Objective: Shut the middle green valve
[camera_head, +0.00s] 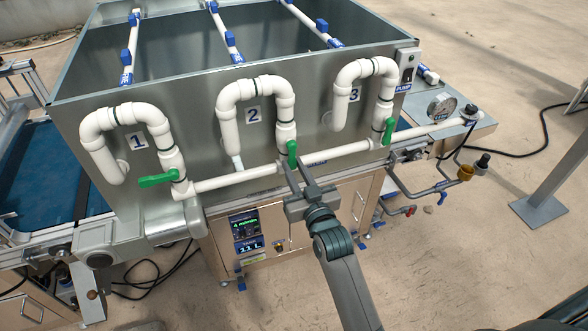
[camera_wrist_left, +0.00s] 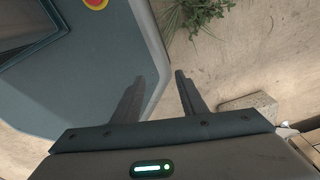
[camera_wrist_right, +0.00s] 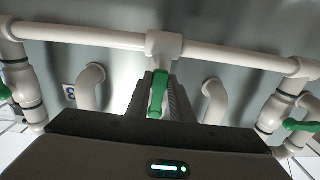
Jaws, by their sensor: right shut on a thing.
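The middle green valve (camera_head: 292,153) sits on the white pipe under the label 2, and its handle stands roughly upright, in line with the vertical pipe. My right gripper (camera_head: 295,170) reaches it from below and in front. In the right wrist view the green handle (camera_wrist_right: 158,92) lies between the fingers, and the gripper is shut on it. The lower end of the handle is partly hidden by the fingers in the head view. My left gripper (camera_wrist_left: 160,76) is open and empty, away from the valves; it is not in the head view.
The left green valve (camera_head: 158,180) has its handle sideways; the right green valve (camera_head: 388,131) has its handle upright. A horizontal white pipe (camera_head: 235,178) runs behind my right gripper. A control screen (camera_head: 245,228) is below. A grey rounded surface (camera_wrist_left: 95,75) is near my left gripper.

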